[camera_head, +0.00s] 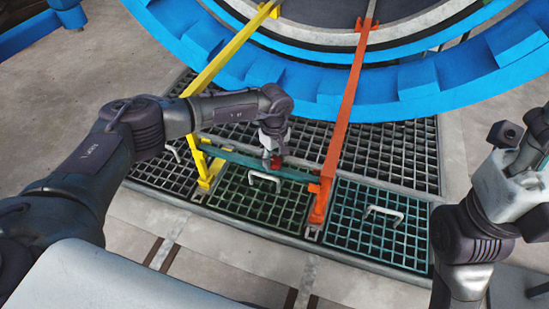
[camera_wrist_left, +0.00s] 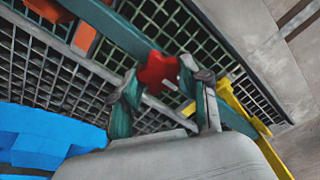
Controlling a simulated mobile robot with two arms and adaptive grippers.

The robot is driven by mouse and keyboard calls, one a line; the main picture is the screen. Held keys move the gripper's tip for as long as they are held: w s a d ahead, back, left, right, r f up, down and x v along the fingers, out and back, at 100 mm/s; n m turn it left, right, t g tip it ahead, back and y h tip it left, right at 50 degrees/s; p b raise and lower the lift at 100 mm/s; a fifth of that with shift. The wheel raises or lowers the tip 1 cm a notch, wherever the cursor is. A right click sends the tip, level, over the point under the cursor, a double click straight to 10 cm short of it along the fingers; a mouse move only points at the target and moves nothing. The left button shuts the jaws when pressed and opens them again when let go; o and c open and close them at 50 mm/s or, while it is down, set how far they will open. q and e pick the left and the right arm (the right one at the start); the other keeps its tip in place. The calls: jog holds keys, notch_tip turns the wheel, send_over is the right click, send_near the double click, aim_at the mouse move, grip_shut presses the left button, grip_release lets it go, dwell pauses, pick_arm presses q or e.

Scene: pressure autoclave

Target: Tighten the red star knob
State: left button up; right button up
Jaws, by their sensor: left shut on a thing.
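The red star knob (camera_head: 276,162) sits on a teal bar (camera_head: 240,158) between a yellow post and an orange post. In the left wrist view the knob (camera_wrist_left: 158,70) shows as a red lobed shape between my fingers. My left gripper (camera_head: 271,150) reaches down to it from above, and its fingers are shut on the knob. In the left wrist view the left gripper (camera_wrist_left: 165,92) has a finger on either side of the knob. The knob's far side is hidden. My right arm is at the right edge, and its fingers cannot be made out.
A large blue toothed ring (camera_head: 330,95) stands behind the bar. The yellow bar (camera_head: 230,48) and orange bar (camera_head: 345,110) rise beside the work spot. Grating panels with white handles (camera_head: 383,213) cover the floor. Bare concrete lies in front and at left.

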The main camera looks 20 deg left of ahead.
aim_at(275, 160)
pick_arm(q)
jog(key=shift+m, duration=0.3)
jog(key=o, duration=1.1)
jog(key=shift+o, duration=0.2)
notch_tip(275, 160, up, 12)
dwell(0.4)
